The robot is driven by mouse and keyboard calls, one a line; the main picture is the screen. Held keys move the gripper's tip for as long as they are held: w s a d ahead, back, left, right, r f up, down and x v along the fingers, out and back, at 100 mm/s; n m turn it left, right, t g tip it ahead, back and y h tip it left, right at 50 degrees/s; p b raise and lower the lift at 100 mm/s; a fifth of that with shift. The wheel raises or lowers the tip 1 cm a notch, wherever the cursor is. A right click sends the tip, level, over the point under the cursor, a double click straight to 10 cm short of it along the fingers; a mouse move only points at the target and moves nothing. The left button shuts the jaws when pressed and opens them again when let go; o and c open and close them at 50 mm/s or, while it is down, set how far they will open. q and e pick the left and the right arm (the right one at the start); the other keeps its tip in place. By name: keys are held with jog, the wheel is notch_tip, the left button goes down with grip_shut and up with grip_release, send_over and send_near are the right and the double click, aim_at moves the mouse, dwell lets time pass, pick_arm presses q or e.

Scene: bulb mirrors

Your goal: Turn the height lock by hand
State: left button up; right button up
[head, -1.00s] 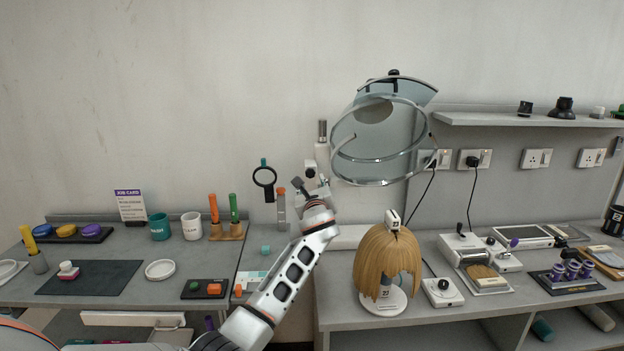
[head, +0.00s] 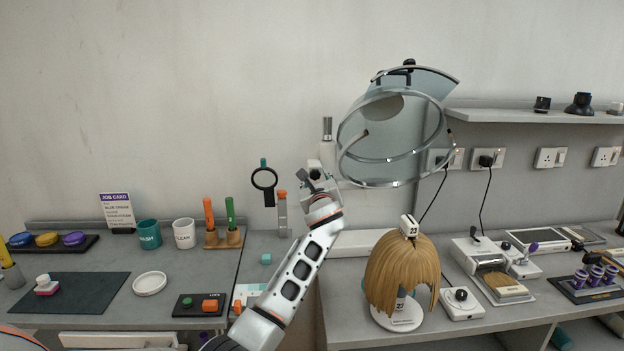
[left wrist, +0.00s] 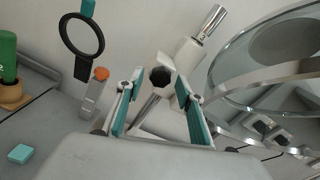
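The height lock appears as a dark round knob (left wrist: 160,77) on the white post (left wrist: 189,52) of the mirror stand in the left wrist view. My left gripper (left wrist: 160,84) is open, its teal-padded fingers on either side of the knob in that picture. I cannot tell whether they touch it. In the head view my left gripper (head: 320,184) is in front of the stand's post (head: 327,150) and hides much of its lower part. The large round mirror (head: 392,137) is up to the right of the gripper. My right gripper is not in view.
A black ring magnifier (head: 264,179) and an orange-topped tool (head: 282,207) stand just left of the gripper. A blonde wig on a stand (head: 401,273) is at the right. Cups, a dark mat (head: 70,292) and a dish occupy the left table. A wall shelf (head: 530,116) is at the right.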

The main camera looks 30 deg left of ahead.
pick_arm(q)
jog(key=shift+w+a+f, duration=0.15)
jog(key=shift+w+a, duration=0.15)
jog(key=shift+w, duration=0.05)
jog(key=shift+s+d+r, duration=0.15)
jog(key=shift+d+r, duration=0.15)
jog(key=shift+r, duration=0.05)
jog(key=shift+w+a+f+p, duration=0.2)
jog(key=shift+w+a+p, duration=0.05)
jog(key=shift+w+p, duration=0.1)
jog(key=shift+s+d+r, duration=0.1)
jog(key=c, duration=0.8)
